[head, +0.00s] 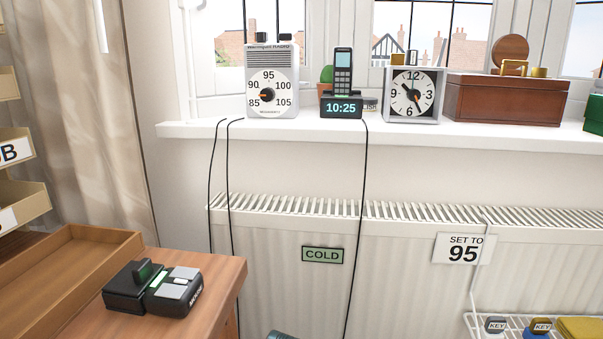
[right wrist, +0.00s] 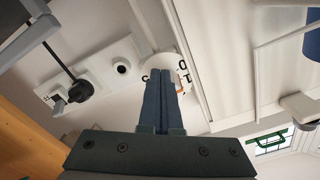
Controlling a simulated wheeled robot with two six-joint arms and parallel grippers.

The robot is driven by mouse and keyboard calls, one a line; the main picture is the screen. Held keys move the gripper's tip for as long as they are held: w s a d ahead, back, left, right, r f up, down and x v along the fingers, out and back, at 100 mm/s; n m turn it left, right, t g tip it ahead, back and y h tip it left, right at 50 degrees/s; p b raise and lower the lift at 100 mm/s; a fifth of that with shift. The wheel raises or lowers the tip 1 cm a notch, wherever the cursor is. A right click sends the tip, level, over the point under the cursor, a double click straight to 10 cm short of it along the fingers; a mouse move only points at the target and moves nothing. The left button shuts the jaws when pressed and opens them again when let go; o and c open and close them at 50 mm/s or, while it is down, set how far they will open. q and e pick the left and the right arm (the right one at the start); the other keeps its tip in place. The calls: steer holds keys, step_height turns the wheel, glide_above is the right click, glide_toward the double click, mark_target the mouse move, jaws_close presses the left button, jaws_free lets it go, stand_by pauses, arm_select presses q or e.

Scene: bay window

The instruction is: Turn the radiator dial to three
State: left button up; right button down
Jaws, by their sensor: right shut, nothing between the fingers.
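The radiator (head: 290,265) is white and ribbed, below the window sill, with a green COLD plate on its front. In the right wrist view, a round white dial (right wrist: 160,61) with black marks and a small orange mark sits past my fingertips, beside a white panel edge. My right gripper (right wrist: 163,74) is shut and empty, its blue fingers pointing at the dial and hiding much of its face. I cannot tell whether they touch it or which number is set. The dial is not visible in the head view. My left gripper is in neither view.
A SET TO 95 sign (head: 463,249) hangs on the radiator. The sill holds a radio (head: 272,85), a phone dock (head: 341,107), a clock (head: 413,93) and a wooden box (head: 505,98). Black cables hang down. A wall socket with a black plug (right wrist: 84,90) is left of the fingers.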

steer(key=shift+w, duration=0.25)
steer(key=shift+r+p, duration=0.3)
stand_by(0.4)
